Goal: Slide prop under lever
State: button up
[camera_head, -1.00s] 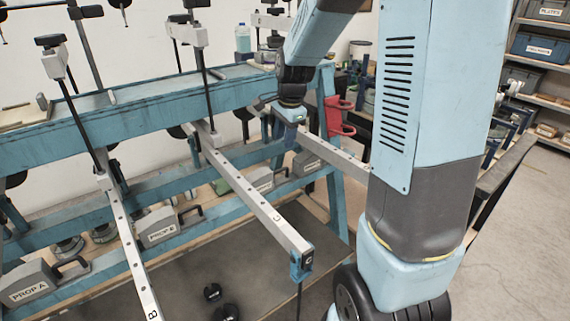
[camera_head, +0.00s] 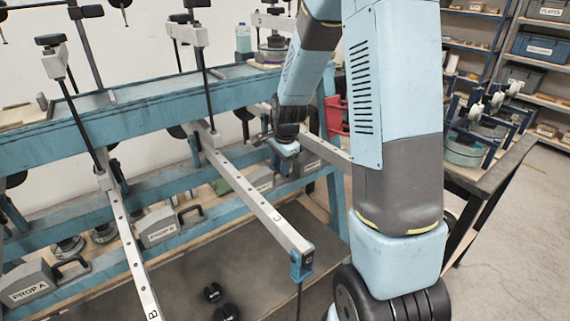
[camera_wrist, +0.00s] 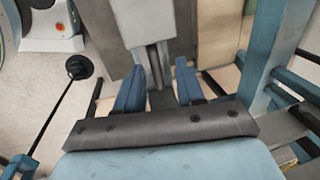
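Long pale lever bars reach forward from a blue frame. Lever B (camera_head: 137,255) is at the left, lever C (camera_head: 262,212) is in the middle, and another lever (camera_head: 326,151) is partly behind my arm. Prop A (camera_head: 33,283) and a second labelled prop (camera_head: 158,228) rest low on the frame. Another grey prop (camera_head: 262,182) sits farther right, partly hidden. My gripper (camera_head: 283,150) is near the far lever and the third prop. In the wrist view my gripper (camera_wrist: 160,80) has its blue fingers apart. A grey bar shows between or beyond them; contact is unclear.
The blue frame's upper beam (camera_head: 130,118) and thin uprights stand close around the levers. A bench (camera_head: 480,175) with devices stands at the right; open floor lies beyond.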

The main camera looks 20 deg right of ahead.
grip_shut()
jog(key=shift+r, duration=0.1)
